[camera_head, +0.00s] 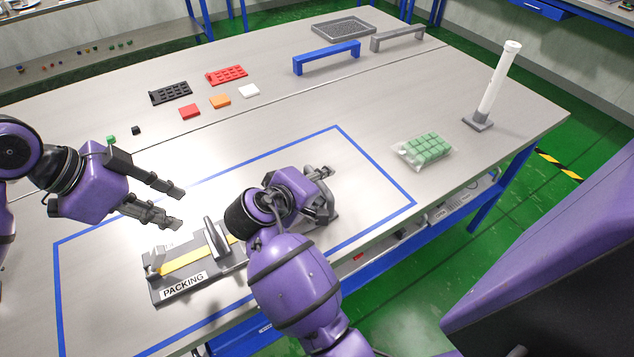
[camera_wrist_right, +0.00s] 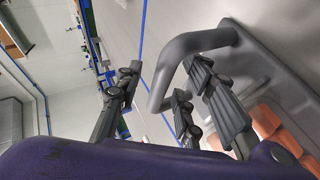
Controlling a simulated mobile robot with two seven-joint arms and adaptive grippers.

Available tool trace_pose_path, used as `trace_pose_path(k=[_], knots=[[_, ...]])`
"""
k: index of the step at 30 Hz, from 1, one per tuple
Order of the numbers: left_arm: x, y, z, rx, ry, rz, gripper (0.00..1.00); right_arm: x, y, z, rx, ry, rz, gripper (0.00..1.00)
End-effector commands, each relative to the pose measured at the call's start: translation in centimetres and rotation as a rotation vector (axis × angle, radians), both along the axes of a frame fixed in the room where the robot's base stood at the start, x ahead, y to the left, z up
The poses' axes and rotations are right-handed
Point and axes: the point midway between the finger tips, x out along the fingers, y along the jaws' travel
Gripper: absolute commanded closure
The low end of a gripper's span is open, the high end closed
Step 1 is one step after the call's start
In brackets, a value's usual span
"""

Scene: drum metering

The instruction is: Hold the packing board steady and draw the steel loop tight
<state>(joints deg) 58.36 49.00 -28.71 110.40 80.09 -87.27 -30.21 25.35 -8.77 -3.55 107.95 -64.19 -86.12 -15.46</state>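The grey packing board (camera_head: 165,297) with a "PACKING" label lies on the table inside a blue outline. It carries a yellow strip (camera_head: 182,262) and an upright tapered metal post (camera_head: 215,243). My left gripper (camera_head: 178,206) is open and empty, just behind the board's left part. My right arm hides the board's right part. My right gripper (camera_head: 325,193) is above that end; in the right wrist view (camera_wrist_right: 158,80) its fingers are spread. The grey steel loop (camera_wrist_right: 165,82) bends between them there, without a clear grip on it.
Orange pieces (camera_wrist_right: 275,130) sit in a grey tray-like part below the loop. A bag of green blocks (camera_head: 425,150) and a white tube on a stand (camera_head: 498,80) are to the right. A blue bracket (camera_head: 327,57) and coloured pieces (camera_head: 220,101) lie farther back.

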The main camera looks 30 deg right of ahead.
Motion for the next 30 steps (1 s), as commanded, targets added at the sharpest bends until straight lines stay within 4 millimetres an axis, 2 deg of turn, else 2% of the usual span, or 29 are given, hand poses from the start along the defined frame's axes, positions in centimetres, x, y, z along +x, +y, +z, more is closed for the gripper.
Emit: trace_pose_path(k=[3,11,21,23,30], knots=[[0.0,0.01,0.0,0.0,0.0,0.0,0.69,0.0,0.01,0.01,0.0,0.0,0.0,0.66],[0.0,0.01,0.0,0.0,0.0,0.0,0.69,-0.03,0.01,0.02,0.0,0.0,0.0,1.0],[0.0,0.01,0.0,0.0,0.0,0.0,0.69,-0.04,0.0,0.01,-0.001,-0.001,-0.002,1.0],[0.0,0.01,0.0,0.0,0.0,0.0,0.73,-0.04,-0.01,0.02,-0.001,-0.001,-0.002,1.0],[0.06,-0.03,0.12,0.0,-0.003,-0.001,0.73,-0.04,-0.01,0.02,0.0,-0.001,-0.002,1.0]])
